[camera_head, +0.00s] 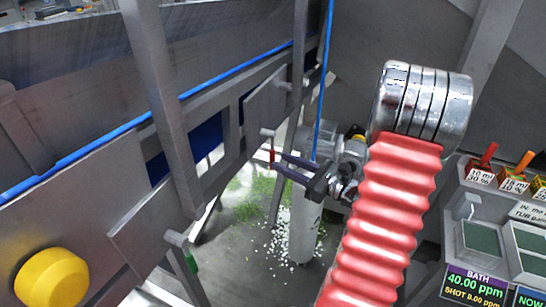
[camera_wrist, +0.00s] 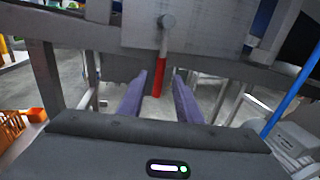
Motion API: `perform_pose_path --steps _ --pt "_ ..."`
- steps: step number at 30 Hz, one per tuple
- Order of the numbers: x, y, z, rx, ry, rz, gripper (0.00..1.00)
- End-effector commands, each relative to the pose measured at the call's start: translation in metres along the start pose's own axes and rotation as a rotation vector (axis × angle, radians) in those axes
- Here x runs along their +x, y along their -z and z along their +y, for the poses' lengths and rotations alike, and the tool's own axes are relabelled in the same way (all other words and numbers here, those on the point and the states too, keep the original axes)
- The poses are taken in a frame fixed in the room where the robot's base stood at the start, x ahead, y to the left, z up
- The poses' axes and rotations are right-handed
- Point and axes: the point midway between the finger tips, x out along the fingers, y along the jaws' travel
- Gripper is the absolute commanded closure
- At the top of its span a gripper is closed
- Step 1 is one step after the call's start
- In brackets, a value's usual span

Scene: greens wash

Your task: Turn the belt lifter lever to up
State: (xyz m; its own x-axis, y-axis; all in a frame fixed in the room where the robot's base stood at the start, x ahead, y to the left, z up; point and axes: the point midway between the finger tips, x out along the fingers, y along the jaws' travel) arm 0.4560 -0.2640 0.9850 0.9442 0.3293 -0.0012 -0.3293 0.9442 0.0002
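A lever with a red handle (camera_head: 271,157) hangs from a grey pivot on the side plate of the machine; its handle points down. In the wrist view the red handle (camera_wrist: 157,82) hangs below its round pivot, almost straight down. I see no label naming it as the belt lifter lever. My gripper (camera_head: 280,163) is open, its two dark purple fingers pointing at the handle. In the wrist view the gripper (camera_wrist: 160,79) has one finger on each side of the handle, with gaps showing. I cannot tell how deep the handle sits between the fingertips.
A second lever with a green handle (camera_head: 191,261) hangs lower left, near a big yellow button (camera_head: 51,277). A blue hose (camera_head: 322,90) runs down close to my gripper. A grey post (camera_head: 160,105) stands left of the red lever. An orange crate (camera_wrist: 12,128) shows at left.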

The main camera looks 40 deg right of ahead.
Motion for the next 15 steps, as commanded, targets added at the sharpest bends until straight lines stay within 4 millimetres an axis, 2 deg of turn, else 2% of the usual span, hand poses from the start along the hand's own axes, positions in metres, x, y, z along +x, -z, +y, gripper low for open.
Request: perform_pose_path --steps 9,15 --pt "0.040 0.000 0.001 0.000 -0.004 0.001 0.68" --pt "0.052 0.000 0.001 0.000 -0.002 0.000 0.68"
